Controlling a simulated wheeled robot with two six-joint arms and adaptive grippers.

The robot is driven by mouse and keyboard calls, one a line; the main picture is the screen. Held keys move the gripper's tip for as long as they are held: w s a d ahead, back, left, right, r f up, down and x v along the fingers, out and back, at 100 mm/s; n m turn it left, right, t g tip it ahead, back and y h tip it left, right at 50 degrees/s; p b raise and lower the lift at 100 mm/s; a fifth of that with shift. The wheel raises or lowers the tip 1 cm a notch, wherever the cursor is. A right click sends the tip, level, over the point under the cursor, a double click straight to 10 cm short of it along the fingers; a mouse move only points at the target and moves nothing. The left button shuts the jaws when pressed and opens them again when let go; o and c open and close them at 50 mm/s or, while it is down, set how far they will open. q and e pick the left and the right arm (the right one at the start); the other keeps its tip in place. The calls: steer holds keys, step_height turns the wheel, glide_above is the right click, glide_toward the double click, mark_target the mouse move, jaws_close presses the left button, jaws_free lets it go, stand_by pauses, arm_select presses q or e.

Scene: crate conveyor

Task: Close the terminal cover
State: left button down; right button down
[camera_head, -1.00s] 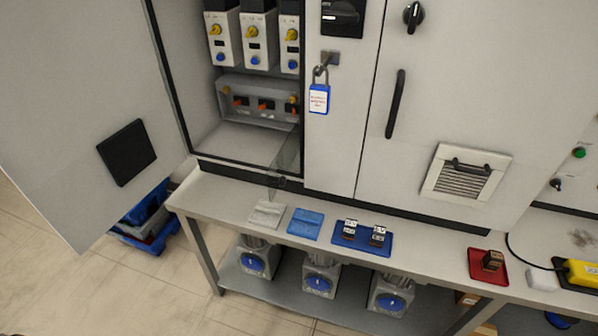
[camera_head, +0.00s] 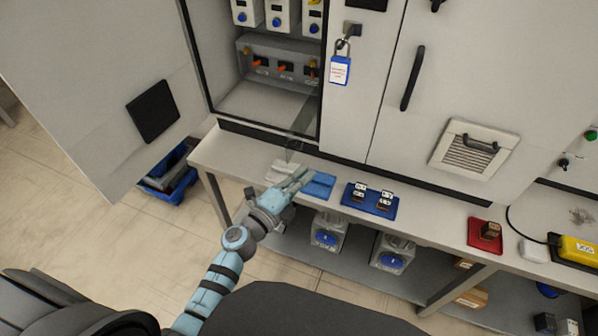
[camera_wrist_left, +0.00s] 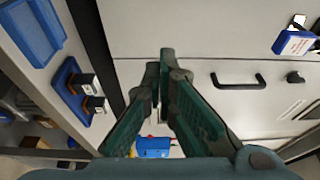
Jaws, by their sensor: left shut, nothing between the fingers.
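The grey terminal box (camera_head: 285,48) with orange parts sits low inside the open cabinet. A clear panel, which looks like the terminal cover (camera_head: 304,121), sticks out below and in front of it, at the cabinet's lower right opening. Its edges are faint. The terminal box and the clear panel do not show there. My right gripper is not in view.
The open cabinet door (camera_head: 95,60) stands at left. A padlock (camera_head: 340,70) hangs right of the opening.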

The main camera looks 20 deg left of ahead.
arm_select(q)
steer(key=b+x, duration=0.2)
steer(key=x, duration=0.6)
steer(key=a, duration=0.4)
steer(key=shift+s+a+f, duration=0.1)
